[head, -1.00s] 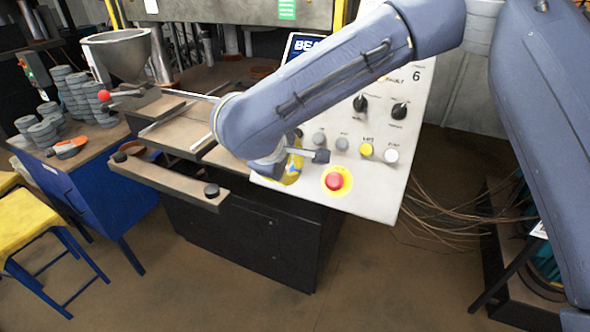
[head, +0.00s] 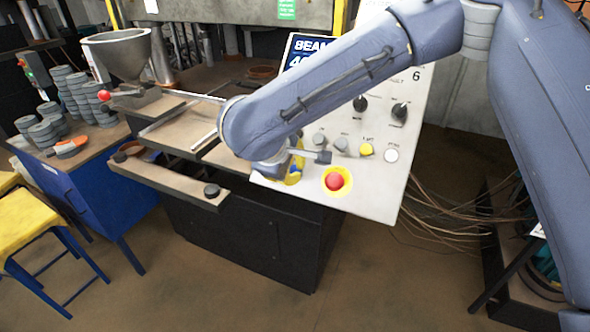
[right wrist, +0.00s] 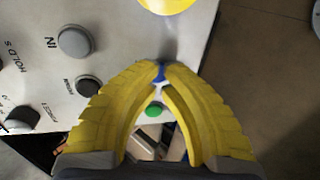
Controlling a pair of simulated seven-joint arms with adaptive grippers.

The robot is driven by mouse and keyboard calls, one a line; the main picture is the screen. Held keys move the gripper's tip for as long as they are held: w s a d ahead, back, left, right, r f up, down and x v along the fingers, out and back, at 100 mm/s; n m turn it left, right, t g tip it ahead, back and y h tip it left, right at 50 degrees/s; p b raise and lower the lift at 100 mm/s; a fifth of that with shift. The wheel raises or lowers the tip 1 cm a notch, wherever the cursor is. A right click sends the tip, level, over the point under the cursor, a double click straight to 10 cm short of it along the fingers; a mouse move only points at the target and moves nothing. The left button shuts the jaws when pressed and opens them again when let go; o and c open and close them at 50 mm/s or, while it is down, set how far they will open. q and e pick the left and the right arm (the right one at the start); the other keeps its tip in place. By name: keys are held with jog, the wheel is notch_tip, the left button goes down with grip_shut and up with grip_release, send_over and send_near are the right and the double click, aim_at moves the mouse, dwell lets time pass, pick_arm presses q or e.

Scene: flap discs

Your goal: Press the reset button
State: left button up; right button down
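The sloping light-grey control panel (head: 375,200) carries a row of round buttons: grey ones (head: 341,144), a yellow one (head: 366,149) and a white one (head: 391,155). Their labels are too small to read in the head view, so I cannot tell which is reset. My right gripper (head: 295,170) is over the panel's lower left part, mostly hidden by its arm. A green button (right wrist: 153,109) shows between the fingers. My left gripper is out of view.
A red mushroom button (head: 334,181) on a yellow disc is right of the gripper. Dark knobs (head: 400,111) sit higher on the panel. A bar with black buttons (head: 211,190) juts out at left. Grey disc stacks (head: 48,130) stand on the blue bench. Cables hang at right.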

jog(key=shift+w+d+f, duration=0.2)
jog(key=shift+w+f, duration=0.25)
dwell(1.0)
jog(key=s+f+v, duration=0.1)
jog(key=v, duration=0.7)
jog(key=shift+a, duration=0.25)
dwell(0.4)
dwell(0.4)
